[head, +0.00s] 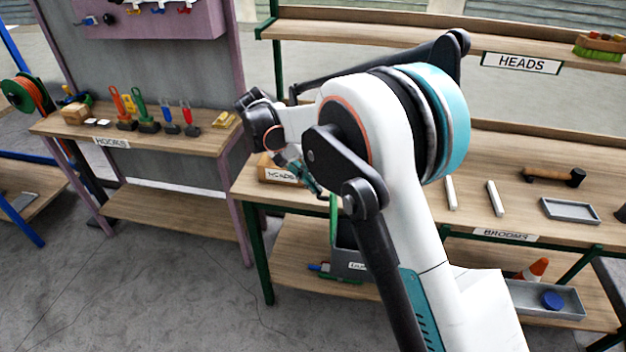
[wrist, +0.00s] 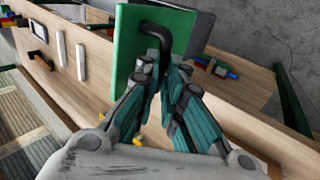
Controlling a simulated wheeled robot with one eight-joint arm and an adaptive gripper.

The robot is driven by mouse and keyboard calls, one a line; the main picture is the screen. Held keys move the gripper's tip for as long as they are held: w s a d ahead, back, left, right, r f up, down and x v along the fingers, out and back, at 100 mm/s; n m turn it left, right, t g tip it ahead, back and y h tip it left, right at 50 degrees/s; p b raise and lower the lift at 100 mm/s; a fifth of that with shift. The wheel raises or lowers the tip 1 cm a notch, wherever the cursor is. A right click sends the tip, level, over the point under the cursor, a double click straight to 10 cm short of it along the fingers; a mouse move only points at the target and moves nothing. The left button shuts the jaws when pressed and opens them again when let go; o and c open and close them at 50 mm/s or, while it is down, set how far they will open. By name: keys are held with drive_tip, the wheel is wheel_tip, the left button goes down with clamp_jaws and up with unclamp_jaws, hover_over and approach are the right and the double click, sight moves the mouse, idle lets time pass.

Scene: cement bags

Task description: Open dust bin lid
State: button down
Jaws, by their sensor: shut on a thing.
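The dust bin (head: 346,241) is a dark grey box on the lower shelf of the green-framed bench. Its label is partly hidden by my arm. Its green lid (head: 333,218) shows as a narrow upright strip above the bin. In the wrist view the green lid (wrist: 133,50) has a black curved handle (wrist: 158,32). My gripper (wrist: 163,75) is shut on the handle, its teal fingers on both sides of it. In the head view my gripper (head: 312,186) is beside the lid, partly behind my arm. I cannot see inside the bin.
The bench top (head: 480,165) above the bin holds two white bars, a hammer (head: 553,176) and a small grey tray (head: 570,210). A grey container (head: 545,298) with a blue round item stands on the lower shelf at right. The floor at left is clear.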

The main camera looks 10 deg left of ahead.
drive_tip(key=c, duration=2)
unclamp_jaws()
drive_tip(key=shift+s+f, duration=0.25)
drive_tip(key=shift+f, duration=0.9)
drive_tip(key=shift+c, duration=0.2)
drive_tip(key=o, duration=0.4)
drive_tip(key=shift+w+f, duration=0.2)
drive_tip(key=shift+w, duration=0.1)
drive_tip(key=shift+r, duration=0.3)
drive_tip(key=shift+a+r, duration=0.1)
drive_tip(key=v, duration=1.2)
drive_tip(key=shift+w, duration=0.1)
